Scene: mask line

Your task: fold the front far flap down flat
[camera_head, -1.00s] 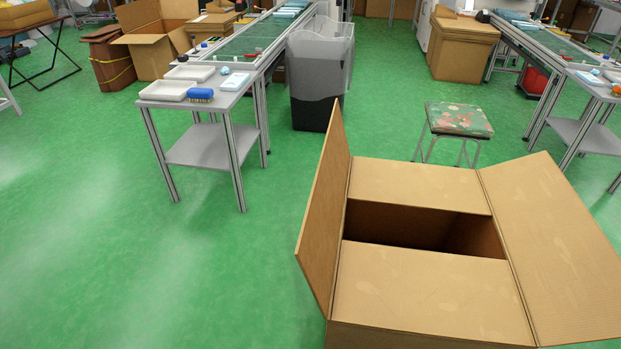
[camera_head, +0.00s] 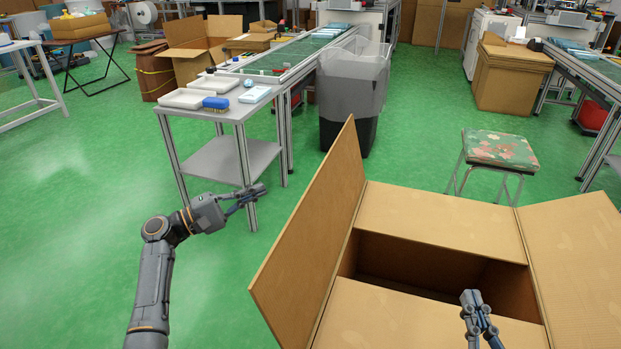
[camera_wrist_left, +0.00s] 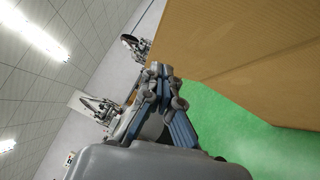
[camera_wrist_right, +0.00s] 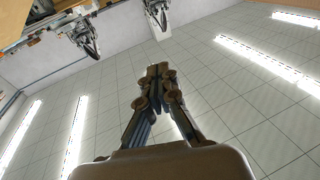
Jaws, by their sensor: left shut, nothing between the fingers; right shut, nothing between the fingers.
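A large open cardboard box stands at the lower right of the head view. Its left flap (camera_head: 312,235) stands up, leaning outward. Its far flap (camera_head: 440,215) and near flap (camera_head: 405,318) lie folded inward, about flat, with a dark gap between them. Its right flap (camera_head: 585,255) is spread outward. My left gripper (camera_head: 260,190) is shut and empty, left of the standing flap and apart from it. A cardboard panel (camera_wrist_left: 250,50) fills the upper right of the left wrist view. My right gripper (camera_head: 471,297) is shut and empty, in front of the gap and near flap; I cannot tell its height.
A grey side table (camera_head: 235,115) with white trays and a blue brush (camera_head: 215,104) stands beyond my left gripper. A grey bin (camera_head: 350,95) and a stool with a patterned seat (camera_head: 500,150) stand behind the box.

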